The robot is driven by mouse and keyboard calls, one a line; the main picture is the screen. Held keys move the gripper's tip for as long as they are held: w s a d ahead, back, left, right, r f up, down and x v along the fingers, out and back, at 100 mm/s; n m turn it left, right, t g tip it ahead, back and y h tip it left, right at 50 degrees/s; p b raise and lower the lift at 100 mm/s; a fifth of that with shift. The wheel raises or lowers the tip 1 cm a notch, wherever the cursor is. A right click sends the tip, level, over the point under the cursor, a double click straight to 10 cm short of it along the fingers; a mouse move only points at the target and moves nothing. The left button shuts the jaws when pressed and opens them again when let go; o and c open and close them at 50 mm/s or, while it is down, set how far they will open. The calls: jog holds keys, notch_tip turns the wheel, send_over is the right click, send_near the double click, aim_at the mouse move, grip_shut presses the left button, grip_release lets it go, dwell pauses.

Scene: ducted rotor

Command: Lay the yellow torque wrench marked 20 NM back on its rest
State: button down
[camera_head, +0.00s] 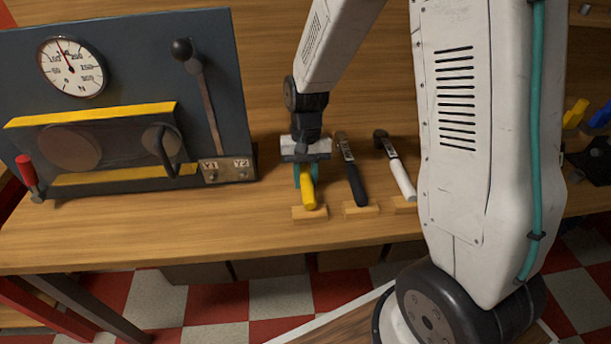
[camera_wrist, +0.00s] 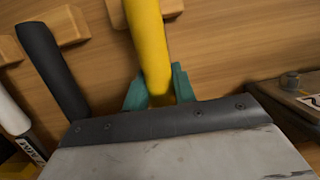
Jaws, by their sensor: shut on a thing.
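The yellow torque wrench (camera_head: 307,190) is in my gripper (camera_head: 304,177) over the wooden bench. Its yellow handle (camera_wrist: 147,45) runs up between the teal fingers (camera_wrist: 160,88) in the wrist view. The fingers are shut on it. The handle's end is at a small wooden rest block (camera_head: 310,214), which also shows in the wrist view (camera_wrist: 118,13). I cannot tell whether the handle touches the block. The wrench's head and its marking are hidden by my gripper.
A black-handled wrench (camera_head: 352,175) and a white-handled wrench (camera_head: 397,170) lie to the right on their own blocks. A dark panel with a gauge (camera_head: 72,66) and a lever (camera_head: 205,90) stands at left. Yellow and blue items lie at far right.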

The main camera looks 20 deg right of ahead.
jog(key=shift+f, duration=0.35)
jog(key=c, duration=1.1)
grip_release()
jog(key=shift+o, duration=0.2)
jog(key=v, duration=0.8)
jog(key=shift+s, duration=0.1)
jog(key=s+d+r+n+t, duration=0.1)
jog(key=s+r+t, duration=0.1)
jog(key=s+r, duration=0.6)
jog(key=s+d+r+n+t+h, duration=0.1)
jog(key=s+r, duration=0.6)
jog(key=s, duration=0.8)
jog(key=shift+d+r+n+t, duration=0.2)
jog(key=shift+r+n+t, duration=0.15)
jog(key=shift+n+t, duration=0.25)
